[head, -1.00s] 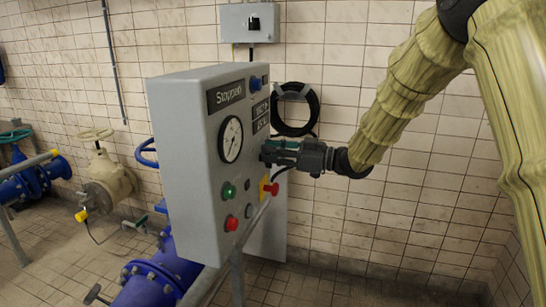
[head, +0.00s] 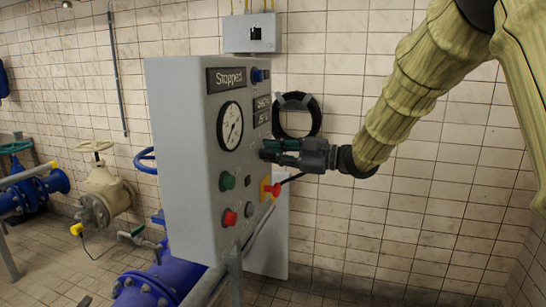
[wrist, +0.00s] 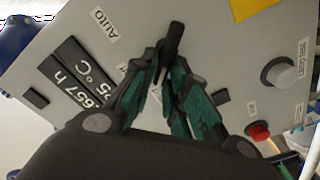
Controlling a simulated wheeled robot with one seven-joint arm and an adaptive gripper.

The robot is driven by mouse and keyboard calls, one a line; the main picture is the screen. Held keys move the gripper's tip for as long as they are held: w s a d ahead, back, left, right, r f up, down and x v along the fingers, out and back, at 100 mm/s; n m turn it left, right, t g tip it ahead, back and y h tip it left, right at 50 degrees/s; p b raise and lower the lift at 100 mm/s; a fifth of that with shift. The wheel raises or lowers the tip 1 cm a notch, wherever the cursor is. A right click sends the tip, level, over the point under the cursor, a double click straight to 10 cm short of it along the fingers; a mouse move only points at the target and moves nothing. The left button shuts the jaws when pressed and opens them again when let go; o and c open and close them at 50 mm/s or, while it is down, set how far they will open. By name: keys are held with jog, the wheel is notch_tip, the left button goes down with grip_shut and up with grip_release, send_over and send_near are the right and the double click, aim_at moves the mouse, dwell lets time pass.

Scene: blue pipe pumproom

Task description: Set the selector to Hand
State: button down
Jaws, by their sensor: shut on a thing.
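The grey control panel (head: 180,150) stands at the middle of the head view, its face turned to the right. My gripper (head: 268,150) reaches it from the right, at the face's right-hand part. In the wrist view, my gripper (wrist: 172,55) has its two dark green fingers closed at their tips on the black selector handle (wrist: 173,35). An "Auto" label (wrist: 98,35) is to the left of the handle. No "Hand" label can be read. The fingers hide the lower part of the handle and its base. In the head view, my gripper hides the selector.
Below the gripper are a red knob on a yellow plate (head: 270,190), a green button (head: 227,181) and a red button (head: 230,218). A gauge (head: 230,126) and a "Stopped" display (head: 226,80) sit higher. A black hose coil (head: 297,116) hangs behind. Tiled wall is bare at right.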

dwell(0.4)
jog(key=c, duration=1.5)
grip_release()
jog(key=v, duration=1.2)
jog(key=shift+d, duration=0.1)
